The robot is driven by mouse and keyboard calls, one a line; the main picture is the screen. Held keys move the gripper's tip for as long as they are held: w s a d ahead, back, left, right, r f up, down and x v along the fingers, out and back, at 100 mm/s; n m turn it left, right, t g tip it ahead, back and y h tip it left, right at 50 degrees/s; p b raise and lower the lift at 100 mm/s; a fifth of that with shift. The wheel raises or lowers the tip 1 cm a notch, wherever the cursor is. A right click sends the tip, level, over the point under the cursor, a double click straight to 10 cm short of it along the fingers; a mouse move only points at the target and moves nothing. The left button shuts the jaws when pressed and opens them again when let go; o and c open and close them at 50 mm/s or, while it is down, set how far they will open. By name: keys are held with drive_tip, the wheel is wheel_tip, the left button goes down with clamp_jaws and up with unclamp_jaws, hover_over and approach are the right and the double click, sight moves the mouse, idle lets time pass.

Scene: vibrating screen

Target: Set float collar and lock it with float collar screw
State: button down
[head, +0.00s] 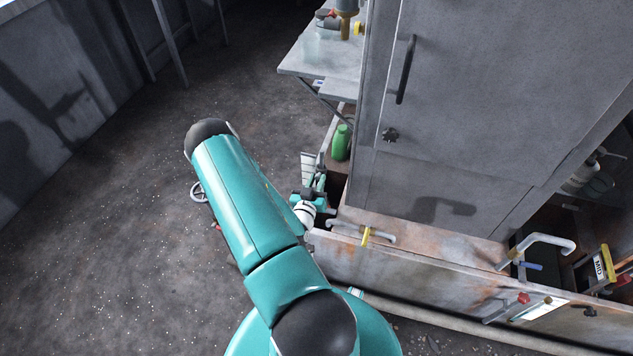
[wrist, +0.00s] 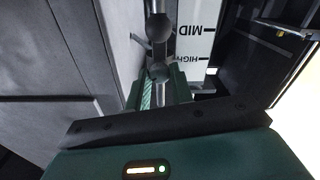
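In the wrist view a thin metal rod (wrist: 157,8) carries a dark grey rounded fitting (wrist: 156,30), which looks like the float collar, with a small lever-like part at its left that may be its screw. A grey ring-shaped end (wrist: 159,72) shows just below it. My gripper (wrist: 166,92) is right at these parts, with green fingers on either side of the lower piece. Whether they touch it is unclear. In the head view my gripper (head: 318,186) is small beside the cabinet, and the collar is too small to make out.
A white scale marked MID and HIGH (wrist: 196,45) stands right behind the rod; it also shows in the head view (head: 308,166). A green bottle (head: 341,142), a grey cabinet (head: 470,90) and a low rusty wall (head: 400,262) are close by. Open floor (head: 100,240) lies left.

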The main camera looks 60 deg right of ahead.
drive_tip(key=shift+m, duration=0.4)
drive_tip(key=m, duration=0.5)
drive_tip(key=shift+m, duration=0.4)
drive_tip(key=m, duration=0.7)
drive_tip(key=shift+f, duration=0.1)
drive_tip(key=m, duration=0.4)
drive_tip(key=shift+m, duration=0.3)
drive_tip(key=m, duration=0.4)
drive_tip(key=shift+a, duration=0.1)
drive_tip(key=shift+m, duration=0.3)
drive_tip(key=c, duration=1.2)
unclamp_jaws()
